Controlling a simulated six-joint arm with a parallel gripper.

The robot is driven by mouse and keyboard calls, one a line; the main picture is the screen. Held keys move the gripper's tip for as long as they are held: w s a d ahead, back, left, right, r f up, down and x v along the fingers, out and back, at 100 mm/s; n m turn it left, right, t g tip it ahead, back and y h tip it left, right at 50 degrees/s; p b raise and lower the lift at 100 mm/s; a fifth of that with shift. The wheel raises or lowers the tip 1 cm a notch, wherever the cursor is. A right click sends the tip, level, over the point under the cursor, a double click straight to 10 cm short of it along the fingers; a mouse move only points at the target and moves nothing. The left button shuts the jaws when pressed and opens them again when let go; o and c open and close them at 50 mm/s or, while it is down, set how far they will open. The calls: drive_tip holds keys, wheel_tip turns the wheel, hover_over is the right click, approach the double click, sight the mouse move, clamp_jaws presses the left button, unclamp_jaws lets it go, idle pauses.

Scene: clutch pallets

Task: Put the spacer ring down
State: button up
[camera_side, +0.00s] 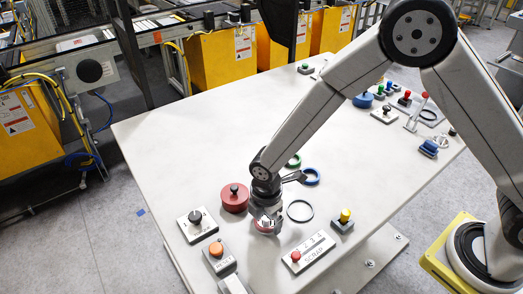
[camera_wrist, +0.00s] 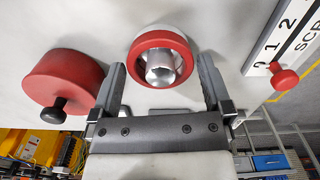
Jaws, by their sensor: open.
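A red ring (camera_wrist: 160,38) sits around a shiny silver post (camera_wrist: 160,75), between the fingers of my gripper (camera_wrist: 162,64) in the wrist view. The fingers are open, one on each side, with gaps to the ring. In the side view my gripper (camera_side: 265,214) is low over the front of the white table, and only part of the red ring (camera_side: 263,228) shows below it. Other rings lie to its right: a black ring (camera_side: 288,212), a blue ring (camera_side: 318,179) and a green ring (camera_side: 298,161).
A red round pot with a black knob (camera_side: 234,199) stands close left of my gripper. A numbered plate with a red knob (camera_side: 308,252) lies to the right, near a yellow-topped button (camera_side: 345,217). The white table (camera_side: 210,138) is clear at back left.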

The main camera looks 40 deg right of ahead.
drive_tip(key=shift+c, duration=0.2)
drive_tip(key=c, duration=1)
drive_tip(key=shift+r, duration=0.15)
drive_tip(key=shift+r, duration=0.75)
drive_tip(key=shift+s+d+r, duration=0.9)
drive_tip(key=shift+s+r, duration=0.95)
drive_tip(key=shift+s, duration=0.3)
drive_tip(key=shift+s+d+r, duration=0.85)
drive_tip(key=shift+s+r, duration=1.05)
drive_tip(key=shift+s, duration=0.3)
drive_tip(key=shift+s+d+r, duration=0.9)
drive_tip(key=shift+s+r, duration=0.95)
drive_tip(key=shift+s, duration=0.3)
